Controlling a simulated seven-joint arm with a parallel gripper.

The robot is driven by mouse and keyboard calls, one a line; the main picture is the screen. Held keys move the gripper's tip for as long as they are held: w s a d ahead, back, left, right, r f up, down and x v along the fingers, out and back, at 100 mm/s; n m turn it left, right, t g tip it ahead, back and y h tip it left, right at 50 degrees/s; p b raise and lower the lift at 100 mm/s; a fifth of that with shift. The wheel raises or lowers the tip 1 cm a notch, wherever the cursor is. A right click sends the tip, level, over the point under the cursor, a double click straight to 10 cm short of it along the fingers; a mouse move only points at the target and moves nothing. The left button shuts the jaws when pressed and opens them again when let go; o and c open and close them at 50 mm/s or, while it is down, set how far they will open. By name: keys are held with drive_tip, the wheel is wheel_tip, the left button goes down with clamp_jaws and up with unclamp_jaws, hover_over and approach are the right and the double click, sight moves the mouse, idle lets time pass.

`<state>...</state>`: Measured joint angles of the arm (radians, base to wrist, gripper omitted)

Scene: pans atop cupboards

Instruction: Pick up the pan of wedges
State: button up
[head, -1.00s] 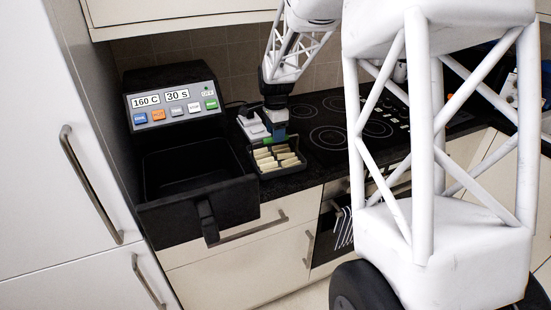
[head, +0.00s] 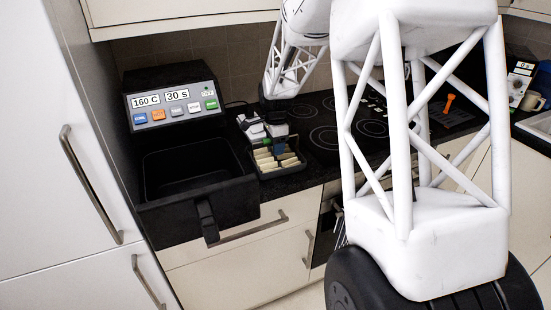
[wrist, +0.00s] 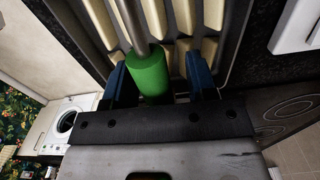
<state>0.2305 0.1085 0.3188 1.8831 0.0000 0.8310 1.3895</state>
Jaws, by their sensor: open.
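The pan of wedges (head: 270,170) is a dark rectangular tray on the black counter, holding several pale yellow wedges. In the wrist view the pan (wrist: 236,45) fills the upper middle, with rows of wedges in it. A green grip on a metal rod (wrist: 149,75) runs from the pan side down between my fingers. My gripper (head: 273,148) is over the pan's back edge, pointing down. In the wrist view its blue fingers (wrist: 158,80) are open, one on each side of the green grip, with a gap to the right finger. Contact with the grip cannot be told.
A black fryer (head: 172,110) with an open empty drawer stands left of the pan, its panel reading 160 C and 30 S. A dark hob (head: 325,138) lies to the right. A white object (head: 251,127) is close behind the pan.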

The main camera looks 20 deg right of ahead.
clamp_jaws()
idle(0.3)
idle(0.4)
